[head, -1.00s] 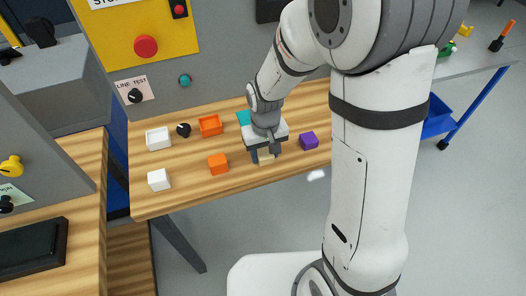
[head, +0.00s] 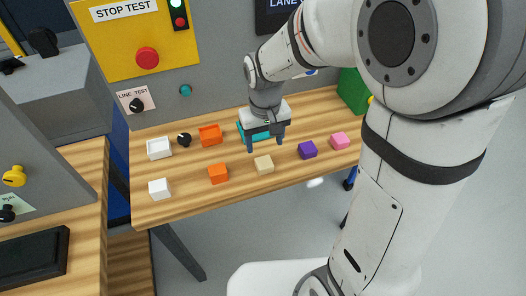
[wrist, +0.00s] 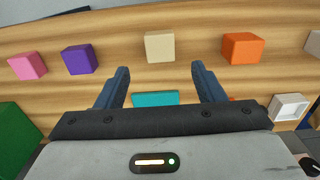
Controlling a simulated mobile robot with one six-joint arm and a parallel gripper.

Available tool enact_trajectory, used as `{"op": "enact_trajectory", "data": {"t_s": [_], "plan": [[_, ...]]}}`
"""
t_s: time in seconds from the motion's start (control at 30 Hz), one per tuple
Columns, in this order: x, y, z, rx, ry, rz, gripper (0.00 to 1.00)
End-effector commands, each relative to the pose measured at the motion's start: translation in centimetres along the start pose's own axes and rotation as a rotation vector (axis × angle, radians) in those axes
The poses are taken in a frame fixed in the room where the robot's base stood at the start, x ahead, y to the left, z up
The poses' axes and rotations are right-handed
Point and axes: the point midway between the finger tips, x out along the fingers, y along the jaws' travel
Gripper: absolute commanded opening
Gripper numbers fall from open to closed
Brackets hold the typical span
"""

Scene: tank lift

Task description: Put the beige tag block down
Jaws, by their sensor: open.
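The beige tag block (head: 264,164) sits on the wooden table near its front edge, between the orange block and the purple block. In the wrist view the beige block (wrist: 160,47) lies beyond the fingertips, with nothing touching it. My gripper (head: 266,146) is open and empty. It hovers above and behind the beige block, over the teal tray (head: 257,136). In the wrist view its two fingers (wrist: 160,72) stand wide apart, with part of the teal tray (wrist: 155,98) between them. My gripper hides part of the tray in the head view.
An orange block (head: 218,173) and a white block (head: 159,188) stand left; a purple block (head: 307,150) and a pink block (head: 339,141) stand right. Behind are an orange tray (head: 210,135), a white tray (head: 158,148), a black knob (head: 184,139) and a green box (head: 354,91).

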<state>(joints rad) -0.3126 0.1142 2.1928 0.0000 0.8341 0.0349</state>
Motion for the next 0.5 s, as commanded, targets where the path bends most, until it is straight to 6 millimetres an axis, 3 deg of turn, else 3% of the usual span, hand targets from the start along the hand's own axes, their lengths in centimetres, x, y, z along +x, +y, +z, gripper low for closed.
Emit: {"op": "enact_trajectory", "data": {"t_s": [0.13, 0.37, 0.5], "plan": [[-2.1, 0.0, -0.1, 0.000, 0.002, 0.000, 0.62], [-3.2, 0.1, 0.2, 0.003, 0.002, 0.000, 0.62], [-4.5, 1.9, 2.1, 0.044, 0.036, 0.000, 0.62]]}}
